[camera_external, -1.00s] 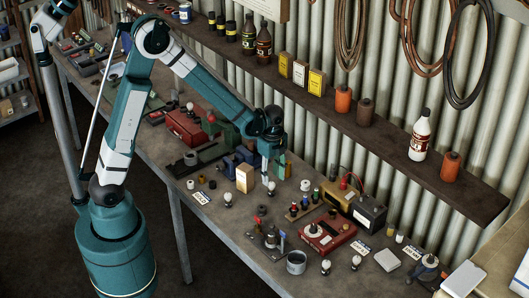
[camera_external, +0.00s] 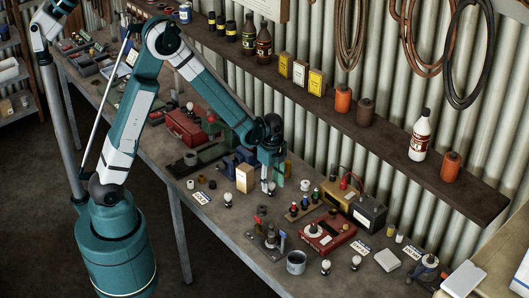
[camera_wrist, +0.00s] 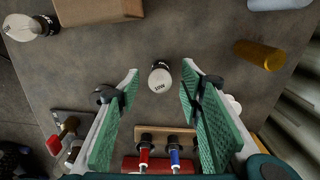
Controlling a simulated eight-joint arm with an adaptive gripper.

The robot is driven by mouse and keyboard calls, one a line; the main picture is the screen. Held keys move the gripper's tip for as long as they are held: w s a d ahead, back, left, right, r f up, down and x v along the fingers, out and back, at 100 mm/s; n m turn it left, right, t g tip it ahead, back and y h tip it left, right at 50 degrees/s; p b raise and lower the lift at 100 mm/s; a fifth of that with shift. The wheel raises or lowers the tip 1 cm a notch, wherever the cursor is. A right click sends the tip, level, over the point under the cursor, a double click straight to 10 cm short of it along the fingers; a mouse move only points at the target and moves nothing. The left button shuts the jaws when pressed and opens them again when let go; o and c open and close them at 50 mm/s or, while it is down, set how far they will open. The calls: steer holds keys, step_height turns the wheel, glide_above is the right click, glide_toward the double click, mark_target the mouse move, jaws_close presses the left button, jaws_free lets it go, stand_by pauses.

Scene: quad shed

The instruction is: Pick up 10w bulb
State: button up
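A small white-topped bulb (camera_wrist: 160,78) with a dark base stands on the workbench, with upside-down print on its top that looks like 10W. My gripper (camera_wrist: 160,72) is open, with its green-padded fingers to either side of this bulb and a gap on both sides. In the external view my gripper (camera_external: 268,186) is low over the bench, right of the tan box, and largely hides the bulb there. Another bulb (camera_wrist: 27,27) lies at the upper left of the wrist view; in the external view it is the bulb (camera_external: 228,199) nearer the front edge.
The tan box (camera_external: 245,178) stands just left of my gripper. A brass cylinder (camera_wrist: 260,55) is to the right in the wrist view. A wooden holder (camera_external: 303,208) with red and blue pieces is close by. Two more bulbs (camera_external: 326,267) (camera_external: 355,262) stand farther right.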

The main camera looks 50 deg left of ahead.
steer(key=shift+f, duration=1)
steer(key=shift+c, duration=0.6)
steer(key=c, duration=0.9)
